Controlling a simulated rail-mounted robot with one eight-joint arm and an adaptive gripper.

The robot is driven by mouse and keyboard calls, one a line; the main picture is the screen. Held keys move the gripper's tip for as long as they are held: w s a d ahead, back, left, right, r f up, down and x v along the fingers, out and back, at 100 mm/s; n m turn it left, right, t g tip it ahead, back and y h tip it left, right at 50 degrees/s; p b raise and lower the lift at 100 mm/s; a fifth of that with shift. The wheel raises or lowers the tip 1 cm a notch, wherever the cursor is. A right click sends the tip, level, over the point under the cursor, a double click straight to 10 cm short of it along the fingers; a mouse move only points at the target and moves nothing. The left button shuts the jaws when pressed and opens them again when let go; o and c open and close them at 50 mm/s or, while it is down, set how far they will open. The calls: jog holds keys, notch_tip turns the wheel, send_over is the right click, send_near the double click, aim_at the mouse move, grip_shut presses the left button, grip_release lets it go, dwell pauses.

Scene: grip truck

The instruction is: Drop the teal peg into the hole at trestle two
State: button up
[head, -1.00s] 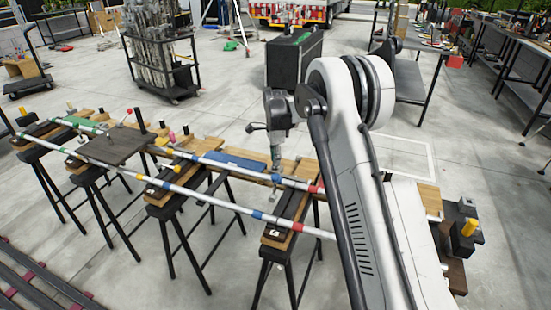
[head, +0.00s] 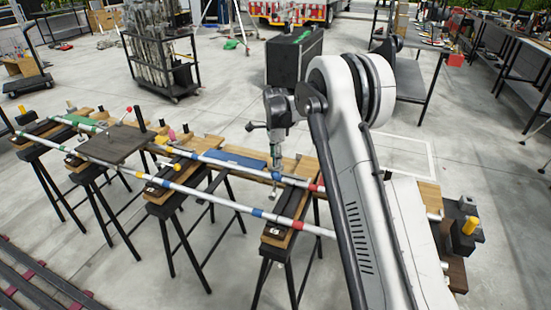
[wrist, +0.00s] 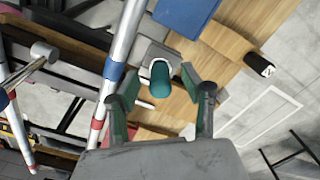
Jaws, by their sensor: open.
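The teal peg (wrist: 160,82) shows in the wrist view with a pale rounded end. It is between the open fingers of my gripper (wrist: 160,95), with gaps on both sides. A grey block (wrist: 152,52) lies behind the peg; I cannot tell whether the peg sits in it or on it. In the head view my gripper (head: 276,177) points down over the wooden board beside the right trestle (head: 284,226). The peg is too small to make out there. Another trestle (head: 170,191) stands to its left; the label numbers and the hole cannot be read clearly.
Long striped tubes (head: 205,193) lie across the trestles, close to my gripper. A blue piece (head: 237,158) lies on the board. A small black cylinder (wrist: 259,65) is at the right in the wrist view. A black case (head: 294,60) stands behind.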

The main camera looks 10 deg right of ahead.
notch_tip(320, 180, up, 12)
dwell(0.4)
jog(key=shift+f, duration=0.15)
jog(key=s+r+n+t, duration=0.2)
jog(key=s+r+n, duration=0.2)
jog(key=s+r, duration=0.55)
jog(key=s+r+n+t, duration=0.2)
jog(key=s+r+n, duration=0.35)
jog(key=s, duration=0.75)
jog(key=s+f+n+t, duration=0.1)
jog(key=s+f+n, duration=0.2)
jog(key=s, duration=0.9)
jog(key=s+f+n+t, duration=0.2)
jog(key=s+n, duration=0.3)
jog(key=s, duration=0.8)
jog(key=shift+s+f, duration=0.15)
jog(key=shift+f, duration=0.3)
